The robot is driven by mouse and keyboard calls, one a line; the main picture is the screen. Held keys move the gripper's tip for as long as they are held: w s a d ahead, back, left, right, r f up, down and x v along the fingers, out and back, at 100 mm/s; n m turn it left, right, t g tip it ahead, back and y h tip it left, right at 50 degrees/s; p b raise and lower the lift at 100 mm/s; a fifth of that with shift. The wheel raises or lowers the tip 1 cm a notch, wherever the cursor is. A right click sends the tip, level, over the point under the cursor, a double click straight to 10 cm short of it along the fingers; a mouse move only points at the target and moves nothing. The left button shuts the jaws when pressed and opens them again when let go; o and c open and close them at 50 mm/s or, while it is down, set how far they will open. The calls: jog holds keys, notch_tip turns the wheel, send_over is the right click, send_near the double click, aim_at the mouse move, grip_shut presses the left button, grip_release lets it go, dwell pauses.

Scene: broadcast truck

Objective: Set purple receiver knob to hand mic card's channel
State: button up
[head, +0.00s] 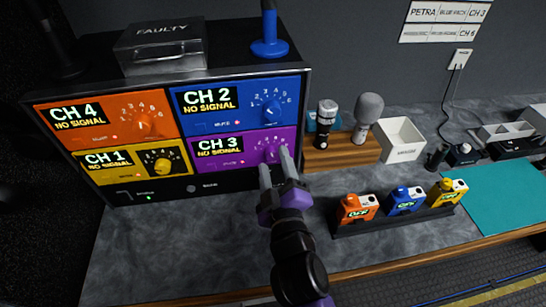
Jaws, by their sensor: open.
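The purple receiver (222,162) is at the lower right of the rack and its display reads CH 3, NO SIGNAL. Its purple knob (271,148) is at the panel's right side, with a numbered dial partly hidden by my gripper. My gripper (277,164) is open, its two fingers pointing at the panel just below and around the knob; contact cannot be told. A white card (444,20) on the wall has a line reading PETRA, BLUE PACK, CH 3 and a smaller line ending in CH 6.
Orange (103,120), blue (243,102) and yellow (127,163) receivers share the rack. A FAULTY box (161,47) and blue antenna (270,38) sit on top. Orange, blue and yellow packs (402,202) stand in a dark holder right of my arm. The left counter is clear.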

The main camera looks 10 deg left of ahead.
jog(key=shift+x, duration=0.8)
grip_shut()
